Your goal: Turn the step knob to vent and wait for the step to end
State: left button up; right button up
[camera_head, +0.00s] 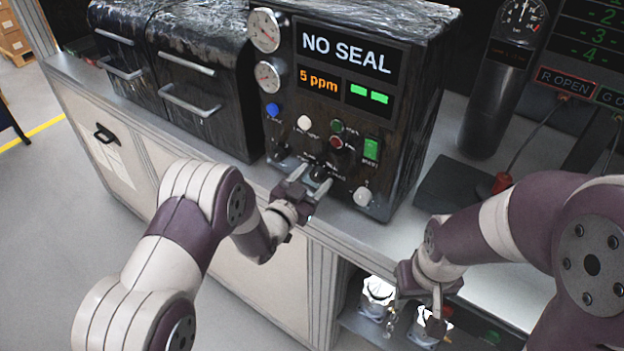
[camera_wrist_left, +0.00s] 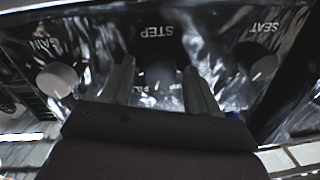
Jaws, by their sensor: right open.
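The black step knob (camera_head: 320,173) is low on the front of a dark test unit (camera_head: 400,110). My left gripper (camera_head: 305,184) is at it. In the left wrist view the picture is upside down, and the STEP label (camera_wrist_left: 155,31) sits above the knob (camera_wrist_left: 160,74). The two fingers of my left gripper (camera_wrist_left: 160,88) stand apart on either side of the knob, with gaps visible. The knob's pointer and the vent mark cannot be read. The unit's screen (camera_head: 346,52) reads NO SEAL. My right gripper (camera_head: 415,312) is open and points down by the lower shelf.
The seat knob (camera_head: 282,152) and gain knob (camera_head: 362,196) flank the step knob. A smaller display (camera_head: 319,80) reads 5 ppm. Shiny metal housings (camera_head: 377,292) are on the lower shelf near my right gripper. A dark cylinder with a gauge (camera_head: 490,100) stands at right.

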pick_arm(q)
jog(key=c, duration=0.8)
jog(key=n+b, duration=0.1)
jog(key=n, duration=0.2)
jog(key=shift+f, duration=0.1)
jog(key=n+b, duration=0.1)
jog(key=n, duration=0.2)
jog(key=shift+n, duration=0.3)
jog(key=n+g, duration=0.1)
jog(key=n, duration=0.4)
jog(key=shift+b, duration=0.4)
jog(key=n, duration=0.5)
jog(key=shift+a+p, duration=0.1)
jog(key=shift+p, duration=0.2)
jog(key=shift+n, duration=0.3)
